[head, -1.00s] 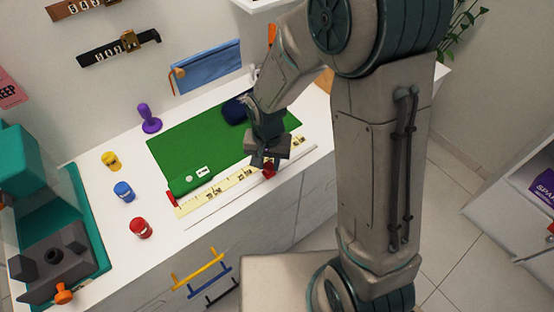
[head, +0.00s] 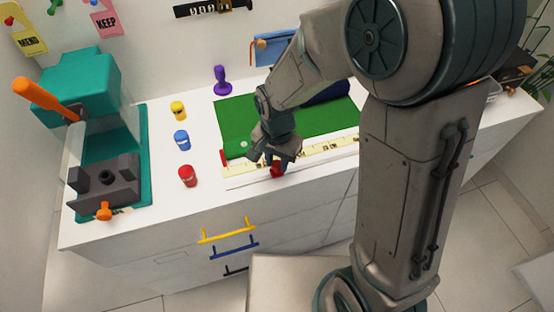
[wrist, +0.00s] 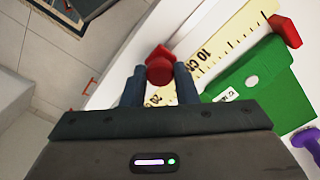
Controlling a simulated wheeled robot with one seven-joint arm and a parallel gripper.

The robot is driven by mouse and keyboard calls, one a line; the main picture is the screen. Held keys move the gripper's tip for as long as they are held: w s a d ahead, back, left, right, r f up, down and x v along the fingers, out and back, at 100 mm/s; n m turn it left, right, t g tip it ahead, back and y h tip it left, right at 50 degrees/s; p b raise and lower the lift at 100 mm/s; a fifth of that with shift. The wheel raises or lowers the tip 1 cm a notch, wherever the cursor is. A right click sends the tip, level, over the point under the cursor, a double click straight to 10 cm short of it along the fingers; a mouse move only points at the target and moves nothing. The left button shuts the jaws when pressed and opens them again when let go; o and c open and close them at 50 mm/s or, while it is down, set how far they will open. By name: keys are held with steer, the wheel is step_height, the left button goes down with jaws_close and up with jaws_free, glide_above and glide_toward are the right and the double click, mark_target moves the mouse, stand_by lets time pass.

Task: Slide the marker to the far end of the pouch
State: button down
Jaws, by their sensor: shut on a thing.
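The red marker knob (head: 277,171) sits at the front edge of the pale yellow ruler strip (head: 325,150). My gripper (head: 280,158) is shut on it. In the wrist view the red marker (wrist: 160,68) is between my two fingertips (wrist: 160,78), with the ruler (wrist: 228,45) running up to the right. A red end block (wrist: 285,32) stands by that end. A dark blue object (head: 328,93), which may be the pouch, lies at the back right of the green mat (head: 238,120), partly hidden by my arm. A blue pouch-like piece (head: 270,50) hangs on the wall.
A teal machine (head: 88,85) with an orange lever is farther left. Drawer handles (head: 228,233) jut from the cabinet front.

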mark_target(277, 164)
steer(key=c, duration=1.1)
jaws_free()
steer(key=shift+c, duration=0.2)
steer(key=shift+r, duration=0.15)
step_height(277, 164, up, 14)
steer(key=shift+f, duration=0.2)
steer(key=s+d+n+t, duration=0.1)
steer(key=s+d, duration=0.3)
steer(key=d, duration=0.4)
steer(key=s+d+r+n+t, duration=0.1)
steer(key=s+d+n, duration=0.3)
steer(key=d, duration=0.5)
steer(key=shift+s+r+t, duration=0.2)
steer(key=shift+s+t, duration=0.3)
steer(key=shift+s, duration=0.2)
